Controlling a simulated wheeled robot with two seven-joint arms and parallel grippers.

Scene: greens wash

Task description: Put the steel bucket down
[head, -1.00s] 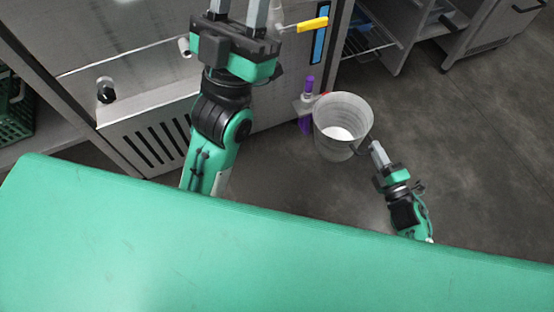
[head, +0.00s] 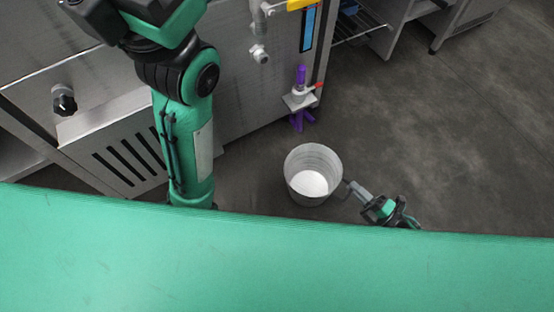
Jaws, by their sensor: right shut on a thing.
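The steel bucket (head: 313,158) is a grey, open-topped pail with a pale inside bottom, right of centre in the head view. It looks upright. Whether its base touches the floor cannot be told from this view from above. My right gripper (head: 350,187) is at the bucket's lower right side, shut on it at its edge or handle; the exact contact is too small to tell. My left arm stands at the upper left, and its gripper is outside the picture.
A steel cabinet (head: 232,85) with a vent and a black knob (head: 64,101) stands at the left and back. A purple-handled thing (head: 300,76) is on a small bracket beside it. Dark floor (head: 450,140) is clear to the right. My green body panel fills the bottom.

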